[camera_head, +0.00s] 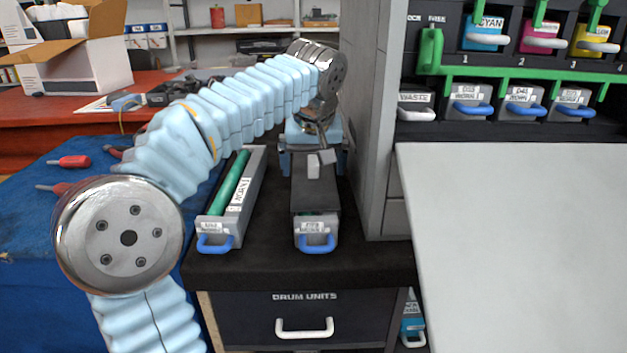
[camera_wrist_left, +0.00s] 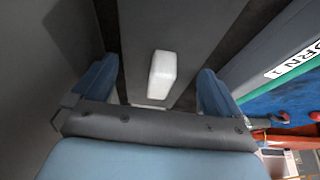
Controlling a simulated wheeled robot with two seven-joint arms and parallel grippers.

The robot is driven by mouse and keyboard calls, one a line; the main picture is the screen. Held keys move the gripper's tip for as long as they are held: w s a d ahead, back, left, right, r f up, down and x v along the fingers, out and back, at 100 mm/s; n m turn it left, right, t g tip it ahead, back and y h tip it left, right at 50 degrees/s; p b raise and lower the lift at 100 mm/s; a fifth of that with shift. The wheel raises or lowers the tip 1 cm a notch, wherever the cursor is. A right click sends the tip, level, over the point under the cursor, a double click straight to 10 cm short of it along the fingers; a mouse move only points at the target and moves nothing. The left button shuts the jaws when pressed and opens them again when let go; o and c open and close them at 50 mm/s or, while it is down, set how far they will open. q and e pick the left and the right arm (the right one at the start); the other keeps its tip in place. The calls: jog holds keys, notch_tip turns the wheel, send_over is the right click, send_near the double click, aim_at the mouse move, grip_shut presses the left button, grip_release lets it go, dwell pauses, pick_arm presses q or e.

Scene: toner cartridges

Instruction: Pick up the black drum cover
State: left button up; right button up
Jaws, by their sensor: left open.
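The black drum cover (camera_head: 314,192) lies on top of the right-hand drum unit (camera_head: 316,240), which has a blue front handle and a bit of green showing under the cover. A small pale grip tab (camera_head: 321,163) stands up from the cover. My left gripper (camera_head: 316,158) is above the cover's far part, pointing down. In the left wrist view, its two blue fingers (camera_wrist_left: 156,88) are apart, with the cover (camera_wrist_left: 200,30) and its white tab (camera_wrist_left: 162,74) between them. I cannot tell whether the fingers touch the cover. My right gripper is not in view.
A second drum unit (camera_head: 233,205) with a bare green roller lies to the left on the black cabinet top (camera_head: 270,265). A grey printer wall (camera_head: 365,120) stands close on the right. Screwdrivers (camera_head: 70,161) lie on the blue cloth at left.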

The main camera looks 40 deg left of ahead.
aim_at(314, 157)
pick_arm(q)
jog(key=c, duration=0.8)
jog(key=shift+r+p, duration=0.3)
jog(key=shift+r, duration=0.2)
jog(key=v, duration=0.1)
jog(key=p+v, duration=0.1)
jog(key=v, duration=0.1)
jog(key=shift+w+a+r, duration=0.15)
jog(key=shift+w+r, duration=0.05)
jog(key=shift+r, duration=0.1)
jog(key=s+d+r+p, duration=0.2)
jog(key=s+r, duration=0.1)
jog(key=r, duration=0.1)
jog(key=s+d+r+p, duration=0.3)
jog(key=s+r, duration=0.1)
jog(key=r, duration=0.1)
jog(key=s+d+r+p, duration=0.2)
jog(key=s+d+r, duration=0.1)
jog(key=r, duration=0.1)
jog(key=shift+s+r, duration=0.3)
